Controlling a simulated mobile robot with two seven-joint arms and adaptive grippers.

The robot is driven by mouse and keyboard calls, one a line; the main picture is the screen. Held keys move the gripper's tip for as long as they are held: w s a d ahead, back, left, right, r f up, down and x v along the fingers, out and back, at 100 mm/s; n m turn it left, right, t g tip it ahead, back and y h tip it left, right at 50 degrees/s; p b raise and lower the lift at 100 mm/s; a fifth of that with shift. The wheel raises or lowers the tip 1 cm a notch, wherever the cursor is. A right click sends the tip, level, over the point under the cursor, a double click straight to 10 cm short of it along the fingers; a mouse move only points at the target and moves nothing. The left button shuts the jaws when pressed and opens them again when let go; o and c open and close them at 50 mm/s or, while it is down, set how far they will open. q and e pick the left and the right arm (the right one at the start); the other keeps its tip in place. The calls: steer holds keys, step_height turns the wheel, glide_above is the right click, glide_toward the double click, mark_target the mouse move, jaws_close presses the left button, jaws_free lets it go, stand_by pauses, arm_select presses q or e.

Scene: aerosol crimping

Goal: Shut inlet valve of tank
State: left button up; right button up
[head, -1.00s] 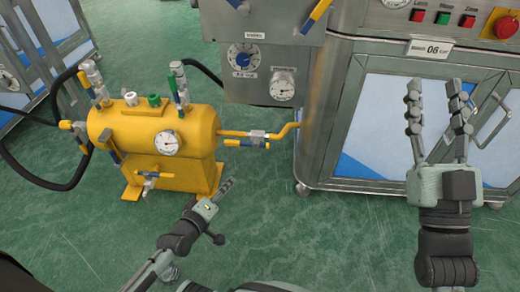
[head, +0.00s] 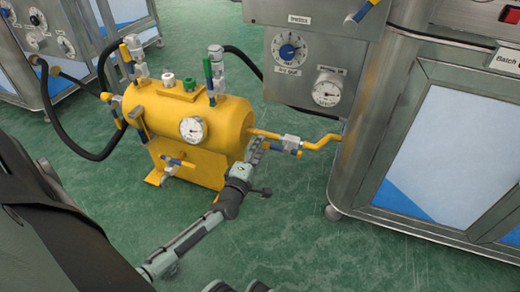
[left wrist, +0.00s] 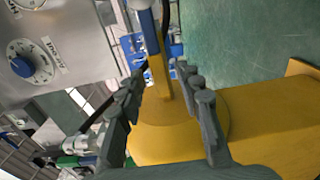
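The yellow tank (head: 232,120) stands on the green floor at left centre in the head view. A yellow pipe (head: 322,143) leaves its right end and carries a grey valve (head: 291,141) with a blue handle (head: 280,147). My left gripper (head: 260,147) is low beside the tank's right end, near this pipe and valve. In the left wrist view its fingers (left wrist: 163,95) are spread, with the yellow pipe (left wrist: 158,75) and a blue handle (left wrist: 147,30) seen beyond and between them. I cannot tell whether they touch anything.
Black hoses (head: 75,147) run left and behind the tank. Other valves (head: 135,55) stand on the tank's top. The green floor (head: 300,230) in front is clear.

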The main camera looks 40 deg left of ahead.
arm_select(q)
steer(key=shift+w+a, duration=0.1)
steer(key=shift+w, duration=0.2)
jaws_close()
